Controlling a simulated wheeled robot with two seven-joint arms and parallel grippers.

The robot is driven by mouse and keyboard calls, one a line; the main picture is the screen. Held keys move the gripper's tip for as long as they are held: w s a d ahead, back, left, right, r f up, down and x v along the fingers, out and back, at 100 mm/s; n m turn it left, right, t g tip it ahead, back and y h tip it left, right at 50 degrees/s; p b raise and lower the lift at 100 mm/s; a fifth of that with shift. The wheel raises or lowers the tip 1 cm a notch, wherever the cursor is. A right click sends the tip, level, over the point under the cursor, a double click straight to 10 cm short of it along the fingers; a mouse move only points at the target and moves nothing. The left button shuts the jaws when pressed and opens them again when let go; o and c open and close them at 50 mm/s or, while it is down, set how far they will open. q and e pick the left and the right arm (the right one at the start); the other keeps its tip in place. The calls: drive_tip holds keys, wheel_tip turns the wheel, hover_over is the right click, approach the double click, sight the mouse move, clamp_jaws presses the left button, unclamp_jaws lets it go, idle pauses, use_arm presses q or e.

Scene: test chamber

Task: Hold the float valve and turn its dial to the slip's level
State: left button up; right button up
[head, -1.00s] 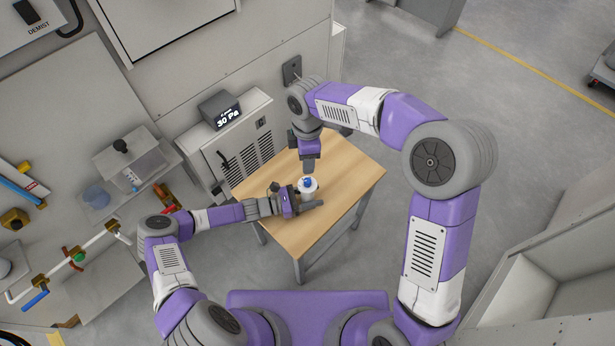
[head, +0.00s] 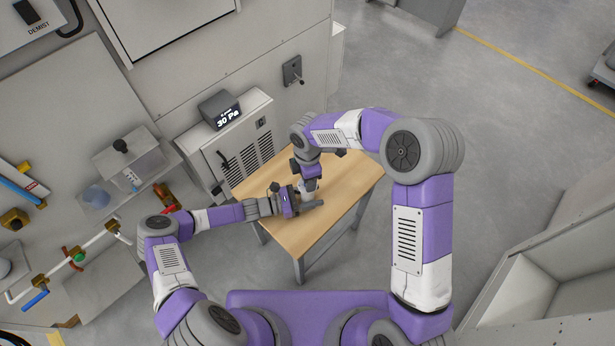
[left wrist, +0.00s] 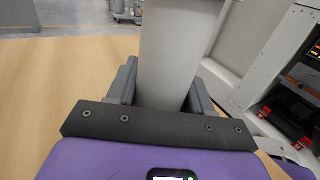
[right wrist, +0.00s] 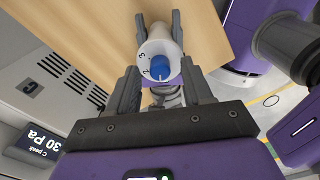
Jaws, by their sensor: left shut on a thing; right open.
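The float valve is a pale cylinder with a blue dial on a white, numbered end face. My left gripper (head: 302,204) is shut around the valve's body (left wrist: 178,60) above the table, as the left wrist view shows. My right gripper (head: 308,186) is over the valve's top; its open fingers (right wrist: 161,80) stand either side of the dial, apart from it. In the head view my right gripper hides the dial. I cannot identify the slip.
The wooden table (head: 345,200) is mostly clear. A grey cabinet (head: 235,140) behind it carries a display (head: 222,112) reading 30 Pa. A small white marked piece (head: 132,177) shows at the left shelf, near pipes with coloured handles (head: 78,256).

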drive_tip(key=shift+f, duration=0.25)
clamp_jaws()
drive_tip(key=shift+m, duration=0.3)
drive_tip(key=m, duration=0.5)
drive_tip(key=shift+m, duration=0.3)
drive_tip(key=m, duration=0.5)
drive_tip(key=shift+m, duration=0.4)
